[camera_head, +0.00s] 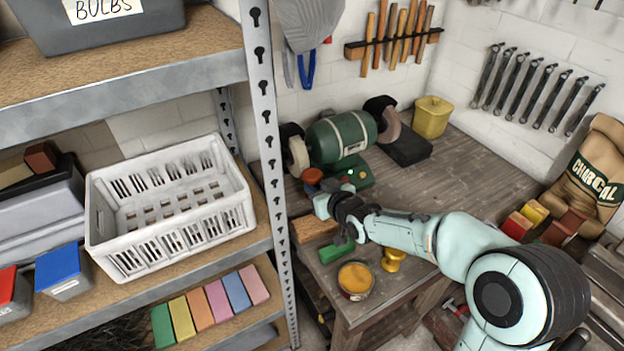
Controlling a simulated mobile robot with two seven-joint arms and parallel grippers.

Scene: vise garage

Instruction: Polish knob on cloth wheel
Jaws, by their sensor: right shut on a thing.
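The bench grinder (338,139) stands at the back of the wooden bench, with a green motor housing and a lit green light on its base. Its pale cloth wheel (299,153) is on the left end. My right gripper (319,190) is shut at the front left of the grinder. A reddish-brown round knob (312,175) shows at its tips, just below the cloth wheel. I see no clear contact between knob and wheel, and the fingers partly hide the knob's lower part. A golden knob (393,259) stands on the bench front. My left gripper is not in view.
A green bar (337,251), a brown block (313,228) and an open tin (355,279) lie near the bench's front left edge. A yellow container (432,117) stands behind. A metal shelf post (267,130) rises on the left. The bench's right middle is clear.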

